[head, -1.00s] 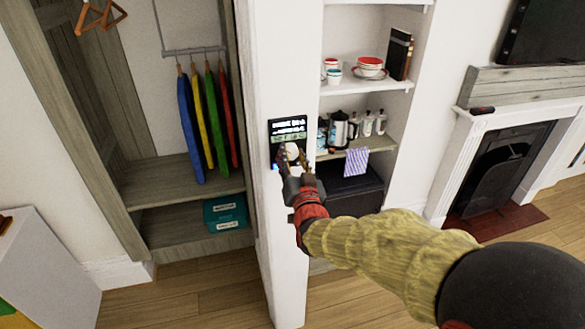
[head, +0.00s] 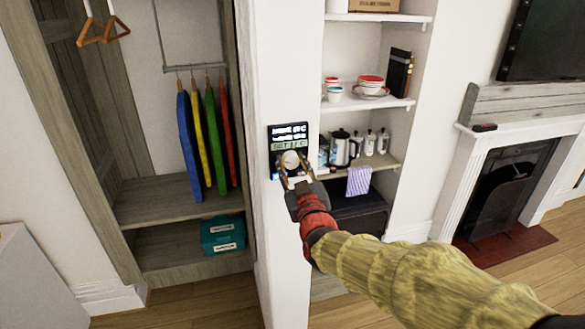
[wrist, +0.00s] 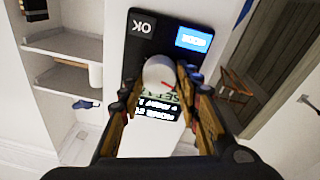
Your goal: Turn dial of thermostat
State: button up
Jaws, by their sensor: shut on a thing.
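The thermostat (head: 289,133) is a black panel with white text and a greenish display strip, mounted on the narrow white wall. Its round white dial (head: 290,159) sits in the lower middle of the panel. My gripper (head: 293,178) reaches up to it from below right, its fingers around the dial. In the wrist view the white dial (wrist: 159,74) with a small red mark lies between the fingertips of my gripper (wrist: 160,90). The thermostat's panel (wrist: 165,32) there shows an OK label and a blue button, upside down. The fingers hide part of the panel's lower text.
Left of the wall is an open wardrobe (head: 170,205) with coloured garments (head: 205,135) and a teal box (head: 222,234). On the right, shelves (head: 385,103) hold cups, a kettle (head: 342,149) and a striped towel (head: 359,180). A fireplace (head: 497,183) stands farther right.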

dwell(0.3)
jog(key=o, duration=1.1)
jog(key=shift+o, duration=0.3)
jog(key=v, duration=1.2)
